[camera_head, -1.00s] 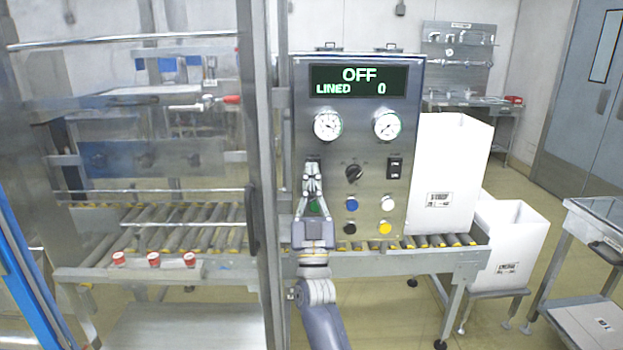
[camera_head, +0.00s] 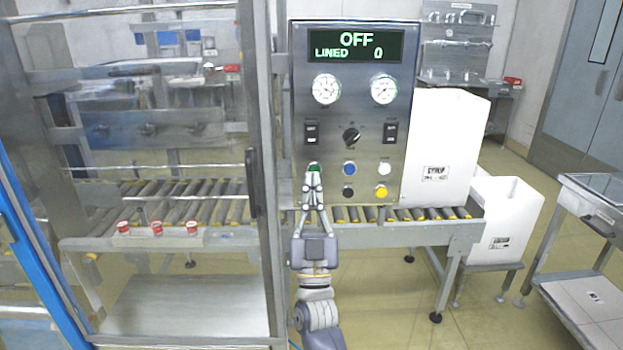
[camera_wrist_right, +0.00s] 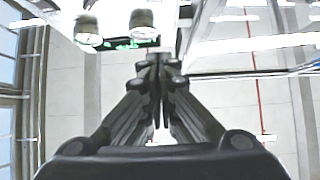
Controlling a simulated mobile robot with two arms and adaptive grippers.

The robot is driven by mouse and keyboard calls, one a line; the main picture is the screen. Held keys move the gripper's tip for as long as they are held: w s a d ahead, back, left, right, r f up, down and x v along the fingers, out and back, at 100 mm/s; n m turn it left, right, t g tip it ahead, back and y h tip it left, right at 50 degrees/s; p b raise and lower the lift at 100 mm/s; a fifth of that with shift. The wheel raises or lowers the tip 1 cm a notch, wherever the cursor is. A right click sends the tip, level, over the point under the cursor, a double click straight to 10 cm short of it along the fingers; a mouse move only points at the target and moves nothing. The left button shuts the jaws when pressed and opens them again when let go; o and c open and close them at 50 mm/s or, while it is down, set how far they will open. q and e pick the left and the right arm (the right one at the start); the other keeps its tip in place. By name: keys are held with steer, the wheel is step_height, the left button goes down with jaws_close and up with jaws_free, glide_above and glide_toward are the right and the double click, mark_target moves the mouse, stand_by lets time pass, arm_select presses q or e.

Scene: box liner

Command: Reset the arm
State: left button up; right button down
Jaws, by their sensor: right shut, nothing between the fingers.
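My right gripper (camera_head: 313,178) is shut and empty, pointing up in front of the lower left of the control panel (camera_head: 349,105). Its tips are just below or at the green button (camera_head: 314,168) in the head view; I cannot tell whether they touch it. In the right wrist view the closed fingers (camera_wrist_right: 159,62) point toward the two gauges (camera_wrist_right: 140,20) and the green-lit display (camera_wrist_right: 132,44). The display (camera_head: 355,46) reads OFF and LINED 0. My left gripper is in neither view.
A roller conveyor (camera_head: 400,214) runs beneath the panel. White boxes (camera_head: 445,140) stand at the right, one lower (camera_head: 505,225). A steel-framed enclosure (camera_head: 262,180) stands left of my right arm. A metal cart (camera_head: 590,215) is far right; the floor before it is open.

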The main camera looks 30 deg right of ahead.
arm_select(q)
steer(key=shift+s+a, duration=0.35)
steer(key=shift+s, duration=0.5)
